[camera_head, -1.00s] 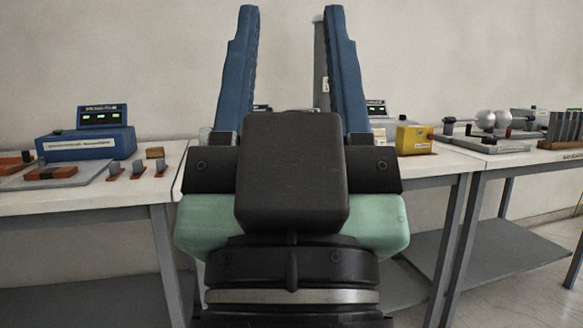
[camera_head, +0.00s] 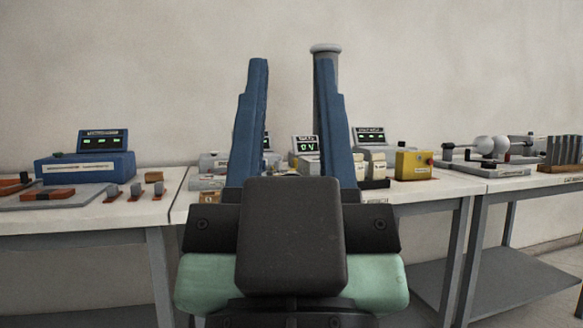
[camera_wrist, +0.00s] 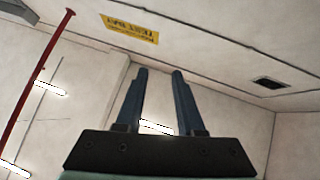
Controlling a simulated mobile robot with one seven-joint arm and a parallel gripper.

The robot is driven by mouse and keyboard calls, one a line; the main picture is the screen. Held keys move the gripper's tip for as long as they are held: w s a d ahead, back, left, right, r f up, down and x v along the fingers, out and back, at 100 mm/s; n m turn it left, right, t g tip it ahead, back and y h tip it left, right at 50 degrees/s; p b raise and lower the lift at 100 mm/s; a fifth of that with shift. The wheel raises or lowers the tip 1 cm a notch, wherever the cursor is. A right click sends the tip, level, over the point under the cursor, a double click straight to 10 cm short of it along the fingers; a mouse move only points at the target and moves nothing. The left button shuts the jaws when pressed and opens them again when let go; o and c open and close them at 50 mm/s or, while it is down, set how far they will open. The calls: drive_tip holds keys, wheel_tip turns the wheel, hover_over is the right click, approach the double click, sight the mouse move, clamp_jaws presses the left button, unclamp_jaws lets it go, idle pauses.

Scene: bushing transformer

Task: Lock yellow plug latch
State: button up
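My gripper (camera_head: 291,75) is raised upright in front of the head camera, its two long blue fingers spread wide with nothing between them. In the wrist view, my gripper (camera_wrist: 158,72) points up at the ceiling and wall, with empty space between the fingers. I cannot make out a yellow plug latch. Small devices partly show between and beside the fingers, and my gripper hides part of the bench.
Benches (camera_head: 87,218) run along the wall. A blue unit (camera_head: 85,167) with a display stands at left. A small display (camera_head: 305,146) shows between the fingers. Silver round parts (camera_head: 485,150) sit at right. A grey post (camera_head: 327,60) rises behind the right finger. The wrist view shows a yellow ceiling sign (camera_wrist: 130,28).

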drive_tip(key=shift+r, duration=0.3)
drive_tip(key=shift+c, duration=1.2)
wheel_tip(320, 180, up, 38)
drive_tip(key=p, duration=3.8)
drive_tip(key=shift+f, duration=0.25)
clamp_jaws()
drive_tip(key=shift+f, duration=0.1)
